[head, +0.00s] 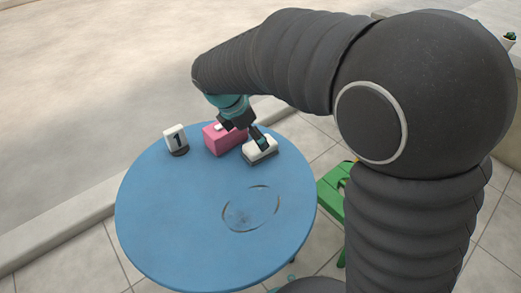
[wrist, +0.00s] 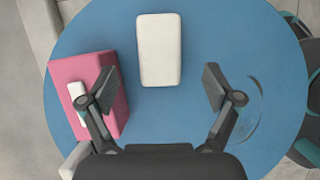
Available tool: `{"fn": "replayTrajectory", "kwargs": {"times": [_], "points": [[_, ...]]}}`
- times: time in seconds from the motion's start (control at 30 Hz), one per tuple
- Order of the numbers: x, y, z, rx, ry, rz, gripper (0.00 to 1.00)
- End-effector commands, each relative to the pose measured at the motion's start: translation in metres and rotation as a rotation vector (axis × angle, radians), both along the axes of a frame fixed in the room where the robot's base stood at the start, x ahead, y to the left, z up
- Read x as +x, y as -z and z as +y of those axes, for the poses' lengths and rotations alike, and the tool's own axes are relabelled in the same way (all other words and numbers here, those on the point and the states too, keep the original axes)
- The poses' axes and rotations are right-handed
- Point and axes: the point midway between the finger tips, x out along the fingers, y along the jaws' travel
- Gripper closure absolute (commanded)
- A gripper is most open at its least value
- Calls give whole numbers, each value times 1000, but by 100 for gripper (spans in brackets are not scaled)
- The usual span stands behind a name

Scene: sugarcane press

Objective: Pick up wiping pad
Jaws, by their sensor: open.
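The wiping pad (head: 262,149) is a white rounded block with a dark underside, lying flat on the blue round table (head: 165,225) near its far right edge. In the wrist view the pad (wrist: 160,50) shows its whole white top, ahead of my gripper and between the lines of its two fingers. My gripper (wrist: 158,88) is open and empty, its fingers spread wider than the pad. In the head view my gripper (head: 243,133) hangs over the far side of the table, one finger overlapping the pad; I cannot tell whether they touch.
A pink tissue box (head: 225,139) stands just left of the pad, and my left finger overlaps it in the wrist view (wrist: 85,85). A white number 1 marker (head: 175,138) stands further left. A dark ring stain (head: 248,212) marks the otherwise bare nearer tabletop. A green chair (head: 330,195) is at right.

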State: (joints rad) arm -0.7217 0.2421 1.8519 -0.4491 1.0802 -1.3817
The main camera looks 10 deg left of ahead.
Motion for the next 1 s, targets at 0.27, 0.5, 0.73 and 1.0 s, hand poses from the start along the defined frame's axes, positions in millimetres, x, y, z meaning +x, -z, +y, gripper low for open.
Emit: {"fn": "replayTrajectory", "kwargs": {"times": [0.27,0.5,0.73,1.0], "points": [[4,15,-4,-1,0,1,10],[11,43,-11,-1,1,1,10],[16,59,-17,1,0,0,10],[16,59,-16,1,0,0,38]]}}
